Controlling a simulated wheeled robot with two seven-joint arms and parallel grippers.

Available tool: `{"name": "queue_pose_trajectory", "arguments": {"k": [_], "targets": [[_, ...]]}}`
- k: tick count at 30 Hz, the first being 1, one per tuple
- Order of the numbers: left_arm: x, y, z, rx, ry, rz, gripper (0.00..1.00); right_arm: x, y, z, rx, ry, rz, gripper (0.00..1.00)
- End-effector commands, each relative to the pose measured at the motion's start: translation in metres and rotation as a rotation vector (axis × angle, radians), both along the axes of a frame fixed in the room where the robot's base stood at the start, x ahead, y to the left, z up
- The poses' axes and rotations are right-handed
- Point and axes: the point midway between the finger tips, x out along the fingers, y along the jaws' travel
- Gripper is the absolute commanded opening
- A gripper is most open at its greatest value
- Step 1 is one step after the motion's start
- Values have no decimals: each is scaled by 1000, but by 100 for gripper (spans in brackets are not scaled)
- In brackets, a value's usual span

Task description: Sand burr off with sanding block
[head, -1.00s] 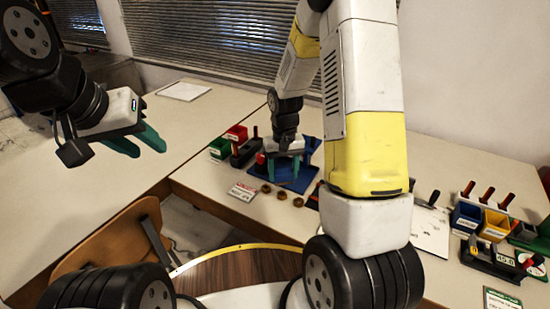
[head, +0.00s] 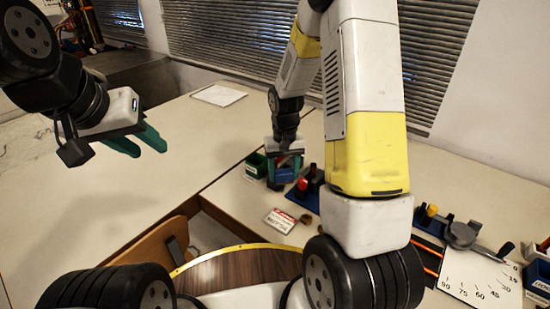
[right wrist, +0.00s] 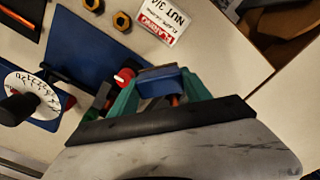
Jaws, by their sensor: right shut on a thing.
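My right gripper (head: 286,180) is shut on a small blue block, taken to be the sanding block (head: 284,174). In the right wrist view the blue block (right wrist: 160,80) sits between the teal fingers of my right gripper (right wrist: 162,92), with an orange part under it. A blue base plate (head: 312,197) with a red knob (head: 303,184) stands just right of this gripper. The red knob also shows in the right wrist view (right wrist: 124,76). My left gripper (head: 143,143) is open and empty at the upper left, above the bench. I cannot make out the burr.
A green bin (head: 256,166) is close left of my right gripper. A red-and-white card (head: 280,220) and brass nuts (head: 305,219) lie in front. A white scale plate (head: 488,277) is at the right. The left bench (head: 130,200) is mostly clear.

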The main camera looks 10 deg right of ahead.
Motion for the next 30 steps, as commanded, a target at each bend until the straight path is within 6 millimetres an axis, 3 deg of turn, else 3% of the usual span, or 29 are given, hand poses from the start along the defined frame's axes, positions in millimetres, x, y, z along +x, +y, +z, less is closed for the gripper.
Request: {"name": "queue_pose_trajectory", "arguments": {"k": [13, 24, 30], "targets": [[0, 0, 0, 0, 0, 0, 36, 16, -33, 18, -4, -2, -245, 14], [0, 0, 0, 0, 0, 0, 36, 35, -92, 51, -3, -4, -666, 14], [0, 0, 0, 0, 0, 0, 36, 39, -112, 64, 0, -1, -824, 14]]}}
